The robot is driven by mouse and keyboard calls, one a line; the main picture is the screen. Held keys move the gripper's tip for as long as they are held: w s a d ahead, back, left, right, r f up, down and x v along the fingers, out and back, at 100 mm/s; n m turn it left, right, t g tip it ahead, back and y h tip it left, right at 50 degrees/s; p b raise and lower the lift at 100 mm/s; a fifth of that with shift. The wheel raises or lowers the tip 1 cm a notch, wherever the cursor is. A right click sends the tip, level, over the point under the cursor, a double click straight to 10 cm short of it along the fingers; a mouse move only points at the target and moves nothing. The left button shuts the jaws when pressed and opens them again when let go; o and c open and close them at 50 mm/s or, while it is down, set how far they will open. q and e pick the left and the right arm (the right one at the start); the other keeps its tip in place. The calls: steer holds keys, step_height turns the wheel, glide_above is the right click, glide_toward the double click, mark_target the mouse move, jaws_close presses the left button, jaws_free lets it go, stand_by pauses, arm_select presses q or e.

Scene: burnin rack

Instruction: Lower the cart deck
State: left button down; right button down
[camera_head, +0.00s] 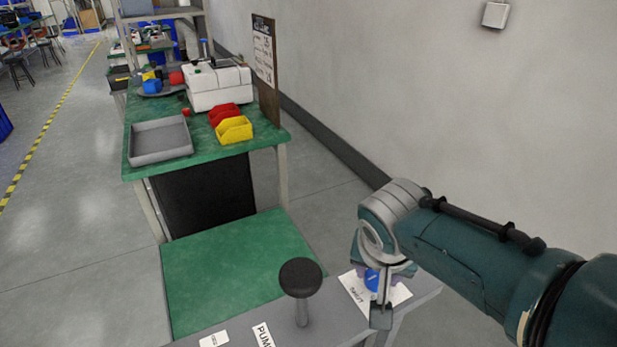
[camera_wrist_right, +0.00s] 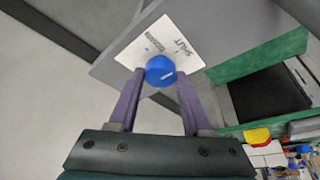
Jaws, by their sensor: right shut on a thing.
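The cart deck (camera_head: 225,270) is a flat green surface in the head view, in front of the workbench. A grey panel (camera_head: 335,315) at its near edge carries a black round-topped pump handle (camera_head: 300,275), standing upright. A blue knob (camera_head: 372,279) sits over a white label marked SHUT (camera_head: 397,294). My right gripper (camera_head: 376,297) is at the blue knob. In the right wrist view its two fingers are closed on either side of the blue knob (camera_wrist_right: 160,71). My left gripper is not in view.
The green workbench (camera_head: 180,161) behind the deck holds a grey tray (camera_head: 161,139), a yellow bin (camera_head: 234,130), a red bin (camera_head: 222,113) and a white machine (camera_head: 219,87). A wall (camera_head: 430,90) stands on the right. Open floor (camera_head: 80,250) lies on the left.

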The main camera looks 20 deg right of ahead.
steer(key=shift+c, duration=1.7)
jaws_free()
steer(key=p+v, duration=0.4)
steer(key=v, duration=0.6)
